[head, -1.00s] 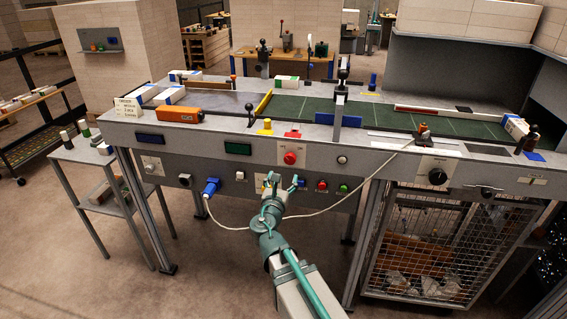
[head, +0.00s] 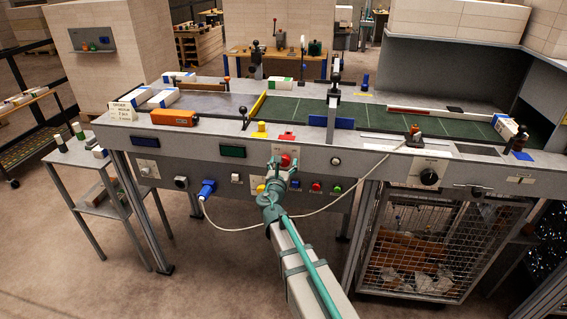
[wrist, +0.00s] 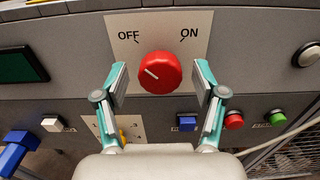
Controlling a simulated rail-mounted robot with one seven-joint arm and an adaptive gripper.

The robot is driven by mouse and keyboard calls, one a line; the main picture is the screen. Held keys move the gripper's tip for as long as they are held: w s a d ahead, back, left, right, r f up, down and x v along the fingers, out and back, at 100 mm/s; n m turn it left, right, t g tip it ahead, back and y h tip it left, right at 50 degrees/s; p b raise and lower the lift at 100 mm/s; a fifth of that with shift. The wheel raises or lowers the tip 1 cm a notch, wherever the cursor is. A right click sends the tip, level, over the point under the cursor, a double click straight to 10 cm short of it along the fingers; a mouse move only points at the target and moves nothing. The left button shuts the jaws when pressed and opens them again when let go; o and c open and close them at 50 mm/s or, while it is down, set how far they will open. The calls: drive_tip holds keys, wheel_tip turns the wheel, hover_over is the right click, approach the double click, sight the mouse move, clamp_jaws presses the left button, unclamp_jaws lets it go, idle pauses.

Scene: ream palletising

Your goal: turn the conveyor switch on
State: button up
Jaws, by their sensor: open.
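The conveyor switch is a round red knob (wrist: 159,73) on a pale plate (wrist: 197,22) marked OFF at left and ON at right. A short mark on the knob points up and left, towards OFF. The knob also shows in the head view (head: 286,159), partly covered by my gripper (head: 282,165). In the wrist view my gripper (wrist: 160,80) is open, with one finger left of the knob and one right of it. Both fingers look apart from the knob, with a gap on each side.
Below the knob are a blue control (wrist: 187,124), a red button (wrist: 234,121) and a green button (wrist: 277,118). A blue plug (head: 208,188) with a white cable is at left. The green conveyor belt (head: 300,109) lies above the panel. A wire cage (head: 420,245) stands at lower right.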

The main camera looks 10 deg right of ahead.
drive_tip(key=shift+c, duration=0.3)
drive_tip(key=c, duration=1.1)
